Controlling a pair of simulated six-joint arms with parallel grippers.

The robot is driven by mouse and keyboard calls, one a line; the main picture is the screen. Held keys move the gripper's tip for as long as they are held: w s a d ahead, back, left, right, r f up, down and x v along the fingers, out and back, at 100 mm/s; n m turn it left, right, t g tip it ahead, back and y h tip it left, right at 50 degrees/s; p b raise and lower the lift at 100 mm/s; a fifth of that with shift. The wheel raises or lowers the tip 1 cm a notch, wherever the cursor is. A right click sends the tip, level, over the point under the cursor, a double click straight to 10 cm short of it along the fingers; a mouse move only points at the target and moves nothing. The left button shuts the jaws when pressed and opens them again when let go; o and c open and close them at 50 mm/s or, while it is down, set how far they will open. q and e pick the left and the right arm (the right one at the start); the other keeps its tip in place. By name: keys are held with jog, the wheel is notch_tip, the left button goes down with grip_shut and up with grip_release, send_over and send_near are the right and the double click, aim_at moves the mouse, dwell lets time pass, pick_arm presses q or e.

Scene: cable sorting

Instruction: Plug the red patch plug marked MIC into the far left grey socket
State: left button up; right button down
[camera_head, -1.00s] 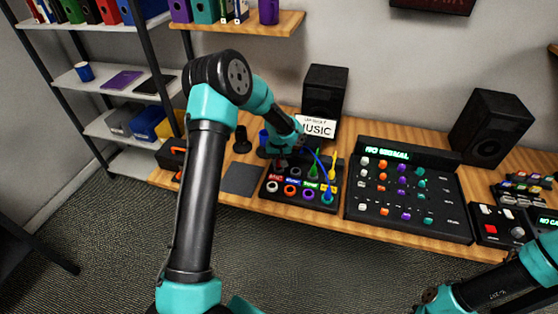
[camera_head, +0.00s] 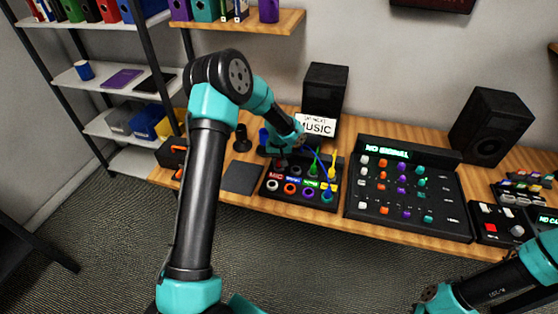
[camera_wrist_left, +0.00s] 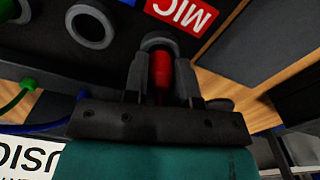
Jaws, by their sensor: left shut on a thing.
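My left gripper (camera_wrist_left: 161,80) is shut on the red plug (camera_wrist_left: 160,72), which shows between its fingers in the left wrist view. The plug's lower end is at a dark grey ringed hole (camera_wrist_left: 158,40) beside the red MIC label (camera_wrist_left: 183,12). I cannot tell whether it sits in that hole or just above. In the head view my left gripper (camera_head: 282,161) is over the back left of the black patch panel (camera_head: 298,199). The light grey socket (camera_head: 274,187) is leftmost in the panel's front row, before the MIC label.
Green and yellow plugs (camera_head: 332,167) stand on the panel's right part, with a blue cable nearby. A mixer (camera_head: 400,215) is to the right, a dark flat pad (camera_head: 241,178) to the left. A MUSIC sign (camera_head: 315,125) and speaker (camera_head: 325,90) stand behind.

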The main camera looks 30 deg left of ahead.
pick_arm(q)
jog(key=o, duration=1)
jog(key=shift+o, duration=0.4)
jog(key=o, duration=0.4)
jog(key=shift+r, duration=0.15)
jog(key=shift+r, duration=3.35)
